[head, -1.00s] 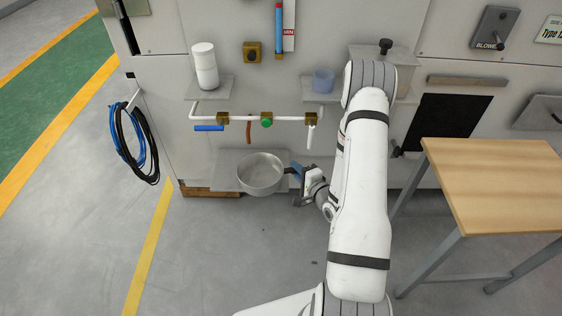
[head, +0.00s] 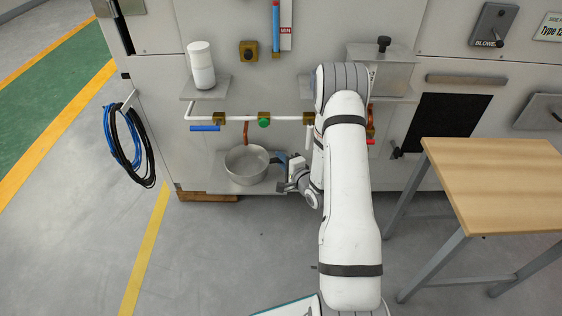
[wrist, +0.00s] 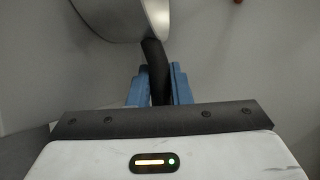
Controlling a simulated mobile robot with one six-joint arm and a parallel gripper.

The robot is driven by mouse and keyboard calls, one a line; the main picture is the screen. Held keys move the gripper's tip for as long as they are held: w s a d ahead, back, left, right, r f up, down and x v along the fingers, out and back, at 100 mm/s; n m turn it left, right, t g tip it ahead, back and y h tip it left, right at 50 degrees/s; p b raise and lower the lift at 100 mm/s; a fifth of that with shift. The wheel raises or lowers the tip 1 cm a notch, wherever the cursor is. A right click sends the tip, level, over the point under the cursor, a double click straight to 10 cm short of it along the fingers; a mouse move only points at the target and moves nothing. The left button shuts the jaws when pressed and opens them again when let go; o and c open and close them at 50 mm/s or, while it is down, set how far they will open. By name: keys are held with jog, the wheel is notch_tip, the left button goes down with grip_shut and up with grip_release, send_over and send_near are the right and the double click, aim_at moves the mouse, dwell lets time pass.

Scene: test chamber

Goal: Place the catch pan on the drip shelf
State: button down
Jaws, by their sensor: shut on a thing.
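The catch pan (head: 247,178) is a round, open metal pan with a dark handle. In the head view it is over the low grey drip shelf (head: 270,188) against the machine's wall. I cannot tell whether its base touches the shelf. My gripper (head: 284,160) is at the pan's right side. In the wrist view the blue fingers of my gripper (wrist: 154,76) are shut on the dark handle, and part of the pan (wrist: 125,12) shows at the top. The pan hides part of the shelf.
A white pipe with valve handles (head: 264,119) runs above the pan; a brown handle (head: 246,133) hangs just behind it. A small upper shelf holds a white bottle (head: 201,66). A wooden table (head: 500,185) stands at right. The floor at front left is clear.

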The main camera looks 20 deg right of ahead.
jog(key=c, duration=1.3)
grip_release()
jog(key=p+v, duration=0.3)
jog(key=v, duration=0.9)
notch_tip(320, 180, up, 11)
jog(key=n+g+h, duration=0.5)
jog(key=n+g, duration=0.2)
jog(key=n, duration=0.2)
jog(key=s+a+r+n+g, duration=0.2)
jog(key=s+a+r, duration=0.1)
jog(key=s, duration=0.4)
jog(key=s+a+r+n+g, duration=0.2)
jog(key=s+a+r+g, duration=0.1)
jog(key=s+a+r, duration=0.1)
jog(key=s+a+r+n+g, duration=0.2)
jog(key=s+a+r+n, duration=0.1)
jog(key=s, duration=0.6)
jog(key=shift+s+a+r+y, duration=0.15)
jog(key=shift+a+r+y, duration=0.1)
jog(key=shift+r, duration=0.4)
jog(key=shift+s+a+r+y, duration=0.15)
jog(key=shift+s+a+r, duration=0.1)
jog(key=shift+r, duration=0.45)
